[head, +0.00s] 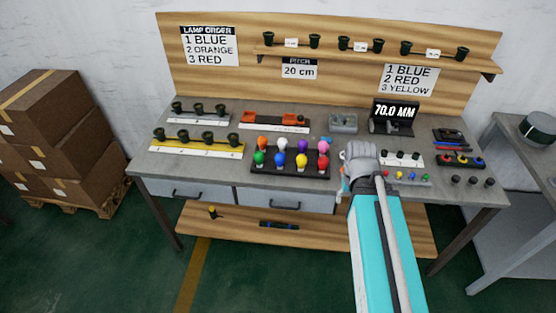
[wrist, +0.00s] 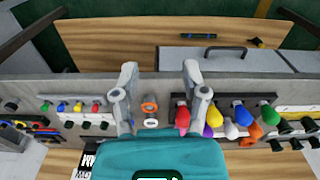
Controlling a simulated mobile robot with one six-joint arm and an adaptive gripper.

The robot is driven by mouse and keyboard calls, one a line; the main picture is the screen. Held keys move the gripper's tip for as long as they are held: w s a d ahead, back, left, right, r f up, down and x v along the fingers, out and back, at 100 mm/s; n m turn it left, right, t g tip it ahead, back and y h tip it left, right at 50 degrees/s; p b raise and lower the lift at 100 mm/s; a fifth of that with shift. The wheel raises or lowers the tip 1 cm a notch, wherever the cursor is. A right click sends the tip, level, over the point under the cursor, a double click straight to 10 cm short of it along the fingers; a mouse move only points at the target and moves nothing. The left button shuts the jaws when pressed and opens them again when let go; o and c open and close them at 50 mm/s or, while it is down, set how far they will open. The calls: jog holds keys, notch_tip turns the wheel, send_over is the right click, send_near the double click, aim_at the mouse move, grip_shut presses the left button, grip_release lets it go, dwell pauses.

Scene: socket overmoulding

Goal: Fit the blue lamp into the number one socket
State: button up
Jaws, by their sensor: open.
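In the wrist view the blue lamp (wrist: 242,116) is right of my gripper. My gripper (wrist: 160,70) is open, with nothing between its fingers. In the head view my gripper (head: 358,158) is over the bench, right of the rack. A yellow strip (head: 196,151) left of the rack carries a row of dark sockets; its numbers are too small to read surely. The leftmost socket (head: 159,135) looks empty.
A white strip (head: 197,120) with dark sockets lies behind the yellow one. An orange-marked tray (head: 275,120) stands behind the rack. A display (head: 395,112) reads 70.0 MM. Small coloured parts (head: 410,176) lie right of my gripper. Signs and a socket shelf are on the back panel.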

jog(key=shift+d, duration=0.15)
jog(key=o, duration=0.4)
jog(key=shift+w+f, duration=0.1)
jog(key=shift+o, duration=1)
jog(key=shift+w+f+b, duration=0.2)
jog(key=shift+b, duration=0.1)
jog(key=w+a+f+m+t+h+b, duration=0.2)
jog(key=w+a+f+h+b, duration=0.1)
jog(key=w+a+b, duration=0.25)
jog(key=w+a+f+m+t+h+b, duration=0.3)
jog(key=w+a+h+b, duration=0.15)
jog(key=w+a, duration=0.2)
jog(key=w+a+m+t+b, duration=0.2)
jog(key=a+t+b, duration=0.4)
jog(key=a, duration=1.1)
jog(key=shift+w+a+r+h+b, duration=0.35)
jog(key=shift+r+b, duration=0.1)
jog(key=shift+b, duration=0.2)
